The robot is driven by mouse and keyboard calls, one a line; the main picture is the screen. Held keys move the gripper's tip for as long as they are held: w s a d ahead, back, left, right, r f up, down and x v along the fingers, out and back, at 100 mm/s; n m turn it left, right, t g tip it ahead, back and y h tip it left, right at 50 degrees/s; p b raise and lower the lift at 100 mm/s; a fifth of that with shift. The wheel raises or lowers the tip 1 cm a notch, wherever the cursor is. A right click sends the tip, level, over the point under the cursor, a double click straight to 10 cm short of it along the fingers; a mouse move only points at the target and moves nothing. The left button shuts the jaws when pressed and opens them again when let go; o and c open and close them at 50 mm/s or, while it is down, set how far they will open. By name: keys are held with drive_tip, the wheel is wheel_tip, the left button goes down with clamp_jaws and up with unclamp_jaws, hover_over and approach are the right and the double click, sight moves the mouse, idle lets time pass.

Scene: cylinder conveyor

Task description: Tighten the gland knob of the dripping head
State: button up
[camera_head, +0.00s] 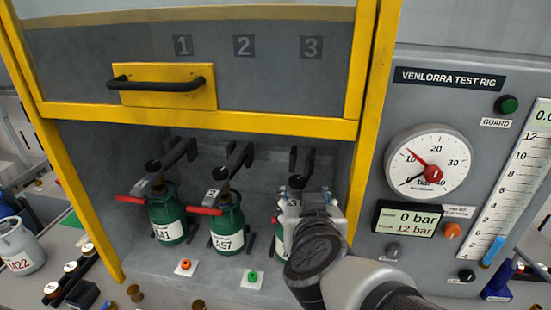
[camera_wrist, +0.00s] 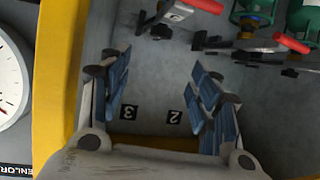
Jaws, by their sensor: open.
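Three green cylinders stand in the bay in the head view: left (camera_head: 168,222), middle (camera_head: 229,228) and right, the last mostly hidden behind my gripper. The left and middle carry dark valve heads with red levers (camera_head: 131,198) (camera_head: 204,210). My gripper (camera_head: 306,200) is in front of the right cylinder. In the wrist view my gripper (camera_wrist: 160,65) is open and empty, its blue-padded fingers wide apart before the bay's back wall. That view is upside down, with heads and red levers (camera_wrist: 291,43) along its top. I see no drip and cannot make out a gland knob.
A yellow-framed guard with a black handle (camera_head: 156,85) is above the bay; a yellow post (camera_head: 372,110) stands close right of my arm. The rig panel has a dial gauge (camera_head: 428,165) and a display (camera_head: 408,218) reading 0 bar and 12 bar. Small knobs (camera_head: 185,264) (camera_head: 252,276) sit before the cylinders.

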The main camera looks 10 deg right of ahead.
sight(297, 179)
drive_tip(key=p+x, duration=0.3)
drive_tip(key=x, duration=0.2)
drive_tip(key=shift+w+d, duration=0.1)
drive_tip(key=p+x, duration=0.1)
drive_tip(key=x, duration=1)
drive_tip(key=shift+w+f, duration=0.2)
drive_tip(key=shift+w, duration=0.05)
drive_tip(key=shift+r, duration=0.1)
drive_tip(key=c, duration=1)
